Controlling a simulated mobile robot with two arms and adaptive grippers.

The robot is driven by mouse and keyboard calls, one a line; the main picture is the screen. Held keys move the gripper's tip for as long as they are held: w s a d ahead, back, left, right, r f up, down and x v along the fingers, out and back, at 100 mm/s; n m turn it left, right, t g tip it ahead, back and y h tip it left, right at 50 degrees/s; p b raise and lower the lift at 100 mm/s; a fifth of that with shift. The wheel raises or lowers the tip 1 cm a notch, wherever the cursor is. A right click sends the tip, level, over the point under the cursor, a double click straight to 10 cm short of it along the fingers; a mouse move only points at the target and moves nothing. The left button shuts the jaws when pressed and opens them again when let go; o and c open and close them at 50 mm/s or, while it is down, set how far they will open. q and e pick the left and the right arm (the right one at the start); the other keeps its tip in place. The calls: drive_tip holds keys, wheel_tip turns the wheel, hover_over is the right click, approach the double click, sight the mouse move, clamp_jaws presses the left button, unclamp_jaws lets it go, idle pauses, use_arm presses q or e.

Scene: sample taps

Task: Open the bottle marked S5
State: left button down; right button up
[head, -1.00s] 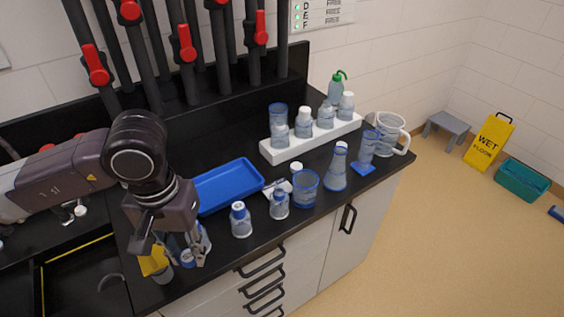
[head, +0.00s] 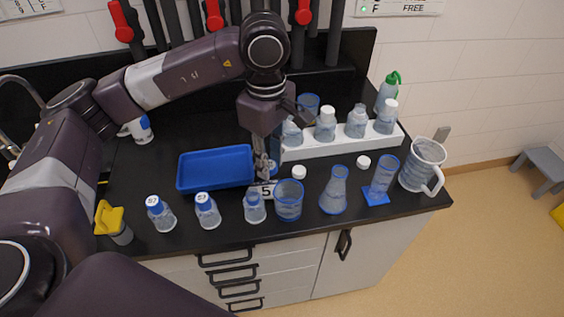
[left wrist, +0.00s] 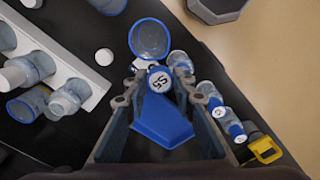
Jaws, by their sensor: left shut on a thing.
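My left gripper (head: 264,172) hangs over the bench at the front right corner of the blue tray (head: 215,167). In the left wrist view its fingertips close around a cap marked S5 (left wrist: 158,80), with a white top and blue rim. No bottle body shows clearly under this cap. My right gripper is not in view.
A blue-rimmed beaker (head: 289,200), a flask (head: 334,190), a cylinder (head: 384,178) and a jug (head: 422,166) stand to the right. A white rack (head: 340,145) of bottles is behind. A loose white cap (head: 299,172) lies near the gripper.

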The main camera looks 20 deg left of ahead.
use_arm(q)
drive_tip(key=w+a+r+n, duration=0.3)
drive_tip(key=w+n, duration=0.2)
drive_tip(key=n, duration=1.1)
drive_tip(key=w+a+r+n, duration=0.2)
drive_tip(key=w+n, duration=0.3)
drive_tip(key=n, duration=1)
drive_tip(key=shift+n, duration=0.5)
wheel_tip(320, 180, down, 15)
drive_tip(key=shift+w+a+p, duration=0.1)
drive_tip(key=shift+w+p, duration=0.05)
drive_tip(key=shift+p, duration=1.05)
wheel_tip(320, 180, down, 4)
drive_tip(key=shift+p, duration=0.55)
drive_tip(key=shift+f, duration=0.25)
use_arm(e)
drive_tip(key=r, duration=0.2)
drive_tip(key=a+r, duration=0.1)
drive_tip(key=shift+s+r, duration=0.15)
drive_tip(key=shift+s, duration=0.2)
